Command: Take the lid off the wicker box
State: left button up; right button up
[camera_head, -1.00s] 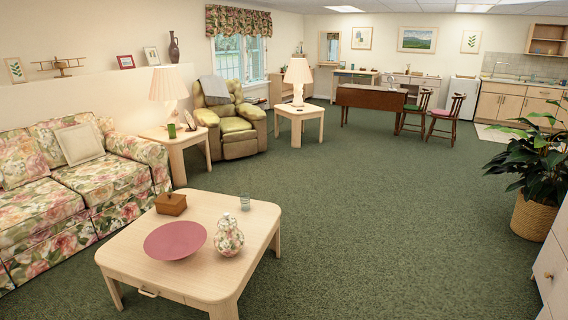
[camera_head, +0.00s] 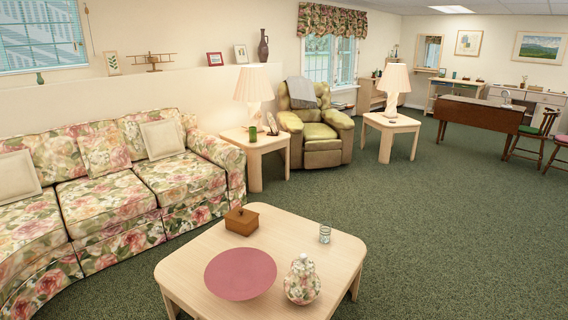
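A small brown box (camera_head: 241,222), which looks like the wicker box, stands on the pale wooden coffee table (camera_head: 205,246) near its back left corner. Its lid (camera_head: 241,212) is on, with a small knob on top. The box is too small in view to make out its weave. Neither of my grippers shows in the head view.
On the same table are a flat pink plate (camera_head: 240,274), a floral lidded jar (camera_head: 302,280) and a small glass (camera_head: 325,234). A floral sofa (camera_head: 130,190) stands behind and left. Green carpet (camera_head: 430,240) to the right is open floor.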

aim_at(240, 215)
jog(key=i+j, duration=0.2)
jog(key=i+j+z, duration=0.15)
jog(key=j, duration=0.3)
jog(key=i+j, duration=0.15)
jog(key=j, duration=0.15)
jog(key=i+j+z, duration=0.15)
jog(key=j, duration=0.2)
jog(key=i+j, duration=0.15)
jog(key=j, duration=0.2)
jog(key=i+j+z, duration=0.15)
jog(key=j, duration=0.2)
